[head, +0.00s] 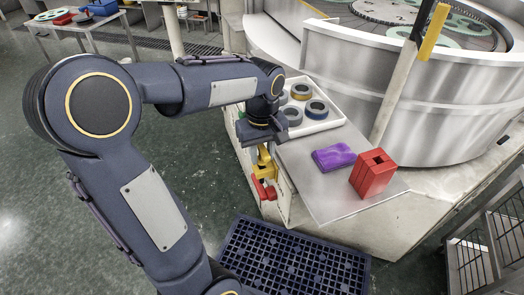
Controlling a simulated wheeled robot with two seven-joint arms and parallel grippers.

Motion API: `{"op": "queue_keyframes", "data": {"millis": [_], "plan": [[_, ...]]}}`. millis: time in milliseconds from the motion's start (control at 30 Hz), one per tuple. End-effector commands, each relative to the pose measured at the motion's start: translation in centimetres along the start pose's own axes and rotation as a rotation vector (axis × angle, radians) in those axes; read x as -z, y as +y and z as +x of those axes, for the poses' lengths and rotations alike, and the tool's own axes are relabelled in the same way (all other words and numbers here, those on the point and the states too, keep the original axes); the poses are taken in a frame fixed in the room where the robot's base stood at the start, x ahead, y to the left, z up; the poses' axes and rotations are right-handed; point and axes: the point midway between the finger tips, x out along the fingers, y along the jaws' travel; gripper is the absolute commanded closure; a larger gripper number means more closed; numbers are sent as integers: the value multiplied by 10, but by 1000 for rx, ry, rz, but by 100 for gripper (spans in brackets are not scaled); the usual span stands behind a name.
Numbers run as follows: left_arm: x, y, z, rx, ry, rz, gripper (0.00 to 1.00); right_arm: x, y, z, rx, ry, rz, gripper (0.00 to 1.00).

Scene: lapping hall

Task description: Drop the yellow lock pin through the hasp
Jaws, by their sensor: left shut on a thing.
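My left arm reaches in from the left and its gripper (263,148) points down beside the side panel of the machine's bench. It is shut on the yellow lock pin (264,165), which shows just below the fingers. A red part (263,189), seemingly the handle at the hasp, is right under the yellow. The yellow and red overlap in this view, so I cannot tell how far the pin is in, or whether it touches the hasp. The hasp's opening is not clear. My right gripper is out of view.
A white tray (334,122) with several rings stands behind. A dark grid mat (290,262) lies on the floor below.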

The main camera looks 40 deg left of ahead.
Motion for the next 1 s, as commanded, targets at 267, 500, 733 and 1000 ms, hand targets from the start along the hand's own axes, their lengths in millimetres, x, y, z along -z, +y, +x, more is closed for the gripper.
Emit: {"op": "queue_keyframes", "data": {"millis": [267,500,733,1000], "plan": [[0,0,8,0,0,0,98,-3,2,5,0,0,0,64],[0,0,14,-1,1,0,98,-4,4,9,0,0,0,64],[0,0,20,-1,1,0,98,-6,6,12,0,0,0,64],[0,0,19,-2,1,0,46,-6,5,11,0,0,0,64]]}}
